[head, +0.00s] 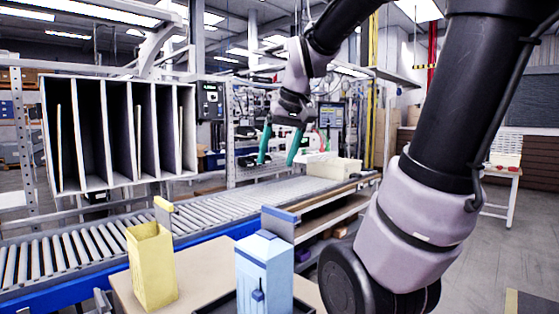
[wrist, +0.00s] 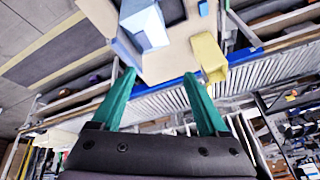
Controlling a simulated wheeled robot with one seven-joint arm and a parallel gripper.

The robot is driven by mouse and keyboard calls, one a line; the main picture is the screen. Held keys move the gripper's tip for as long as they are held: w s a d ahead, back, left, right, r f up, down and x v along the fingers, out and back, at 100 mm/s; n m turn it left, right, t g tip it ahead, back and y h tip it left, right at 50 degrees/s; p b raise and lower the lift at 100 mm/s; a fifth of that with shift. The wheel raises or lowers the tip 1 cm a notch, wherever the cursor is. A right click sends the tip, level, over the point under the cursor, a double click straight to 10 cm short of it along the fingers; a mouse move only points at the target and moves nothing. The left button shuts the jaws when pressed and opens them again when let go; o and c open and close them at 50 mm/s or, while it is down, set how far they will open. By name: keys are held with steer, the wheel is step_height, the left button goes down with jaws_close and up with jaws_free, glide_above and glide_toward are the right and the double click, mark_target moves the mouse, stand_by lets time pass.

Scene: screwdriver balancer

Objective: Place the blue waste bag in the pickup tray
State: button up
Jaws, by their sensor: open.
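The blue waste bag (head: 264,277) is a tall, light-blue, box-like shape standing upright on a tan table at the bottom of the head view. A darker blue tag or small part shows on its front. In the wrist view the bag (wrist: 148,28) is at the top, beyond the fingertips. The dark rim of a low tray (head: 223,304) shows at the foot of the bag; whether the bag stands in it or behind it I cannot tell. My gripper (head: 277,162) has teal fingers spread open and empty, high above the conveyor and clear of the bag. The fingers (wrist: 160,75) also show in the wrist view.
A yellow open-topped bag or bin (head: 151,268) stands left of the blue bag. A roller conveyor (head: 190,215) with a blue side rail runs behind the table. A white slotted rack (head: 119,132) hangs at the left. A light box (head: 334,168) sits at the conveyor's far end.

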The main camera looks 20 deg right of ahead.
steer(key=s+a+m+t, duration=0.2)
steer(key=s+m, duration=0.1)
steer(key=s, duration=0.4)
steer(key=shift+a+y, duration=0.25)
steer(key=shift+y, duration=0.05)
steer(key=shift+f, duration=0.1)
